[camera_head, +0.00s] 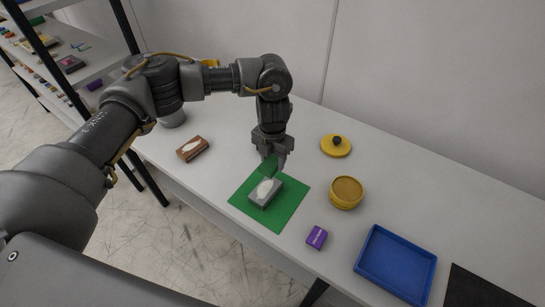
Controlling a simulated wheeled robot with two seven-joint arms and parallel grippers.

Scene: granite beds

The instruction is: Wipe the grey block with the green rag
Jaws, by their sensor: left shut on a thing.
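The grey block (257,198) has a white patch on its top and lies on a flat green mat (287,211) near the front edge of the table. My left gripper (272,163) points down just behind and above the block. It is shut on the green rag (268,169), which hangs between its fingers by the block's far side. I cannot tell whether the rag touches the block. My right gripper is not in view.
On the white table (400,190) are a brown block (192,149), a yellow lid (336,146), a yellow round pot (346,193), a purple box (317,237), a blue tray (397,264) and a black mat (480,290). A shelf (75,55) stands at the left.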

